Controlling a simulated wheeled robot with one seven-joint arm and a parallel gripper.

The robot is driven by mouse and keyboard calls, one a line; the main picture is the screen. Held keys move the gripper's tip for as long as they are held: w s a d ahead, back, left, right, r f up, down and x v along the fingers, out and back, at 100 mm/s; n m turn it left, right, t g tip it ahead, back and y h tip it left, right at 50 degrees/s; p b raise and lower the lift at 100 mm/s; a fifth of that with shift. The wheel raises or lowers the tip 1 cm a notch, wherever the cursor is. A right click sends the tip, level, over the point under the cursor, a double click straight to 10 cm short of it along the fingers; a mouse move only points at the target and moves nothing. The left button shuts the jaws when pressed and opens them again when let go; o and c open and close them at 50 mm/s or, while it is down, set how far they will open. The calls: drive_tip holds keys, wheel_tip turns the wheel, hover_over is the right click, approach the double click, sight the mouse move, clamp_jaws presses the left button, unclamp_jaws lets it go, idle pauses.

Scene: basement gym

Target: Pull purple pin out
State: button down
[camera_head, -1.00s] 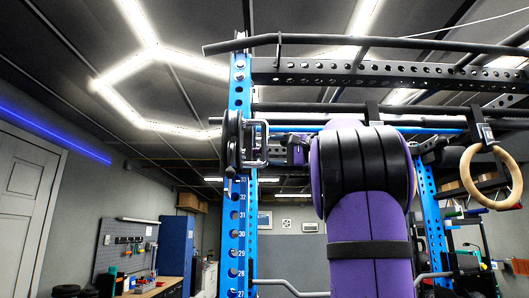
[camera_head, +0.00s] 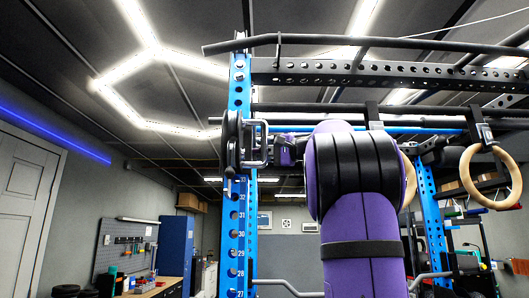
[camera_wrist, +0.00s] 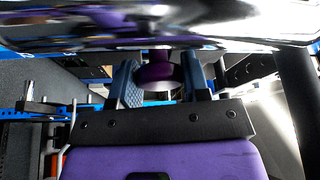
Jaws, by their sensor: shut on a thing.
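The purple pin (camera_wrist: 155,72) shows between the two blue fingers of my gripper (camera_wrist: 159,84) in the wrist view. The fingers are shut on it, one on each side. Its far end is hidden behind a blurred shiny surface across the top of that view. In the head view my purple arm reaches to the left, with my gripper (camera_head: 278,150) beside the blue rack upright (camera_head: 238,220). The pin cannot be made out clearly there, and how deep it sits cannot be seen.
A metal bracket (camera_head: 264,140) stands on the upright close to my gripper. Dark perforated crossbeams (camera_head: 350,72) run above my arm. Wooden rings (camera_head: 487,178) hang at the right. Open space lies left of the rack, before a workbench (camera_head: 155,287).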

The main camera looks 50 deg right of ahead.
drive_tip(key=shift+s+d, duration=0.75)
drive_tip(key=shift+s, duration=0.1)
drive_tip(key=c, duration=0.6)
unclamp_jaws()
drive_tip(key=shift+s, duration=0.1)
drive_tip(key=v, duration=1)
drive_tip(key=shift+s+d, duration=0.15)
drive_tip(key=shift+s, duration=0.2)
